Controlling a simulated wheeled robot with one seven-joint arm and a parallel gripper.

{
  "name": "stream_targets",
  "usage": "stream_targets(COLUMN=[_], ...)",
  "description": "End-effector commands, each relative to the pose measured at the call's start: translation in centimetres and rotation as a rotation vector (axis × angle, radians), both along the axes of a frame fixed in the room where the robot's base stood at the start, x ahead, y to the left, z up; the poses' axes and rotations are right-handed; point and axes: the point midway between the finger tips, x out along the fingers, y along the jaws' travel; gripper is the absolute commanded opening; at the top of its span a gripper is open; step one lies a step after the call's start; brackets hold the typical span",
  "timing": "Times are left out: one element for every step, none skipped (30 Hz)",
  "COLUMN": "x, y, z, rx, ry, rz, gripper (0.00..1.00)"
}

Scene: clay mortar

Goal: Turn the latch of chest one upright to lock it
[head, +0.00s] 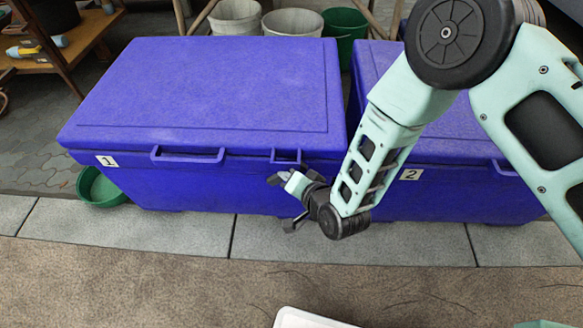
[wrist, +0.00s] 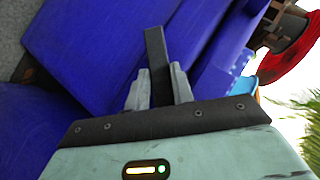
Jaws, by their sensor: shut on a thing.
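Chest one (head: 205,85) is a blue lidded chest with a "1" label (head: 105,161) and a shut lid. Its blue front and lid also fill much of the wrist view (wrist: 90,50). My gripper (head: 284,179) is at the chest's front, right of the handle and just below the lid rim. In the wrist view my gripper (wrist: 159,92) has its two grey fingers shut on the latch (wrist: 156,55), a dark grey flat bar. The bar sticks out beyond the fingertips. In the head view the latch is mostly hidden by my gripper, so its exact angle is hard to tell.
A second blue chest with a "2" label (head: 411,174) stands close on the right, partly behind my arm. Buckets (head: 292,22) stand behind. The paving in front (head: 150,230) is clear.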

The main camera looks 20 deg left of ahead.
Motion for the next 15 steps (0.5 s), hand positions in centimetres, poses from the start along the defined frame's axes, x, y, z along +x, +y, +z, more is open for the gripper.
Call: stream_targets(x=[-0.15,-0.16,-0.16,-0.19,-0.22,-0.2,-0.25,-0.24,-0.26,-0.31,-0.3,-0.33,-0.29,-0.33,-0.35], y=[0.12,0.18,0.22,0.26,0.33,0.35,0.39,0.45,0.49,0.56,0.62,0.67,0.71,0.77,0.83], z=[0.81,0.84,0.86,0.88,0.9,0.92,0.91,0.94,0.93,0.96,0.96,0.98,0.99,0.99,0.97], rx=[-0.044,-0.072,-0.109,-0.136,-0.164,-0.2,-0.229,-0.256,-0.294,-0.321,-0.348,-0.384,-0.41,-0.436,-0.47], ry=[-0.009,-0.016,-0.025,-0.031,-0.038,-0.048,-0.054,-0.062,-0.07,-0.077,-0.083,-0.093,-0.1,-0.106,-0.114], rz=[0.002,0.002,0.002,0.002,0.003,0.002,0.003,0.003,0.002,0.003,0.003,0.004,0.003,0.003,0.004], gripper=[0.01,0.01,0.01,0.01,0.01,0.01,0.01,0.01,0.01,0.01,0.01,0.01,0.01,0.01,0.01])
